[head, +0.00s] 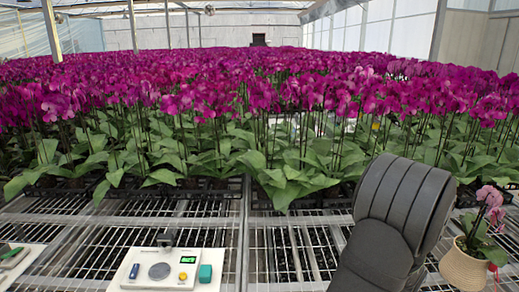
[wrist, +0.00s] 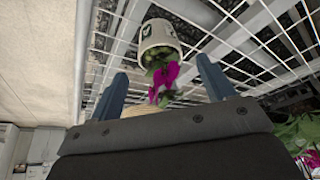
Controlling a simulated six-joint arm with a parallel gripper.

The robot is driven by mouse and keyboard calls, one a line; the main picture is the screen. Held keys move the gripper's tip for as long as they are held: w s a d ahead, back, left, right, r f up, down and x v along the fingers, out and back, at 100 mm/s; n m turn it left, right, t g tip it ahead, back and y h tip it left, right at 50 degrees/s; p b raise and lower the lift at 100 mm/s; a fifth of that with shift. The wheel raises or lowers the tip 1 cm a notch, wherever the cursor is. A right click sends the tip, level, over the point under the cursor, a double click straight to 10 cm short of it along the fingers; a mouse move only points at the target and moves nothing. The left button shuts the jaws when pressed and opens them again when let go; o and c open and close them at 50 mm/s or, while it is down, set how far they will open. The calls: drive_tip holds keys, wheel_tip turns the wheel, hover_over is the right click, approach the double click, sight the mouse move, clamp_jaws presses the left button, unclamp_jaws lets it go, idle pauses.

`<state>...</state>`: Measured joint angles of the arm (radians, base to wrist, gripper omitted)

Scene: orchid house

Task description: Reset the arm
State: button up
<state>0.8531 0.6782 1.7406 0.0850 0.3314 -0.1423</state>
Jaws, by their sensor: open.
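My gripper (wrist: 161,66) shows in the wrist view as two blue fingers, spread wide apart with nothing held between them. A pale pot (wrist: 157,33) with dark marks, green leaves and magenta flowers (wrist: 165,75) shows beyond the fingers. It appears upside down in that view and apart from the fingers. In the head view my dark grey arm rises at the lower right; my gripper is out of that frame.
A woven pot (head: 463,268) with a pink orchid (head: 489,200) stands right of my arm. A white board (head: 168,270) with a round pad, green display and teal block (head: 206,273) lies at front. Dense magenta orchids (head: 250,90) fill the back. Bare mesh bench (head: 285,255) lies between.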

drive_tip(key=x, duration=0.6)
drive_tip(key=shift+f, duration=0.3)
wheel_tip(320, 180, up, 5)
drive_tip(key=shift+w+f, duration=0.1)
drive_tip(key=shift+f, duration=0.15)
drive_tip(key=s+d+r, duration=0.3)
drive_tip(key=s+r, duration=0.4)
drive_tip(key=s, duration=0.5)
drive_tip(key=w+a+f+m, duration=0.1)
drive_tip(key=w+a, duration=0.1)
drive_tip(key=w, duration=0.9)
drive_tip(key=w+a+f+m+g, duration=0.1)
drive_tip(key=w+a+f+m, duration=0.1)
drive_tip(key=w, duration=1)
drive_tip(key=shift+w+h, duration=0.2)
drive_tip(key=shift+h, duration=0.1)
